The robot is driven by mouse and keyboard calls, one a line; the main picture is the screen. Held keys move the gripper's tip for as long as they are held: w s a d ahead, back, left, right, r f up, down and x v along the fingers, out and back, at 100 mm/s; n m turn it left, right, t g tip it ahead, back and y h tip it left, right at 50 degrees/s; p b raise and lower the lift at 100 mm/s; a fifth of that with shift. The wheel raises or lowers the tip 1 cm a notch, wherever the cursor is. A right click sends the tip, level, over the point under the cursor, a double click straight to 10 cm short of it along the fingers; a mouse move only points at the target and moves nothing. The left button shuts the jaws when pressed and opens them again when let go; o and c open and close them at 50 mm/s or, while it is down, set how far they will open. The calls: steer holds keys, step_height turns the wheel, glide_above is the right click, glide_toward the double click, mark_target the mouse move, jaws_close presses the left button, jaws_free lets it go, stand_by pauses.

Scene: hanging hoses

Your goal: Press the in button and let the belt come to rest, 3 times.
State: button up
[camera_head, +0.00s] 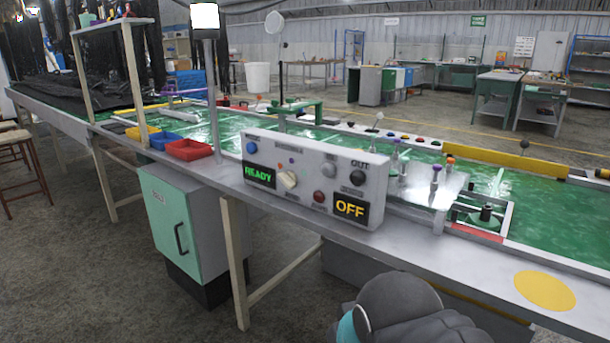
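A light grey control box (313,160) stands on the near edge of the long bench. Its left display (259,174) reads READY in green and its right display (350,208) reads OFF in yellow. It bears a blue button (251,148), a pale knob (287,180), a red button (319,197), a grey button (327,170) and a black button (357,178) under the word OUT. I cannot read which button is marked in. The green belt (550,205) runs behind the box. My gripper is not in view; only rounded grey arm parts of mine show at the bottom.
Red (189,149) and blue (163,140) trays sit left of the box. The bench top near the yellow disc (544,291) is clear.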

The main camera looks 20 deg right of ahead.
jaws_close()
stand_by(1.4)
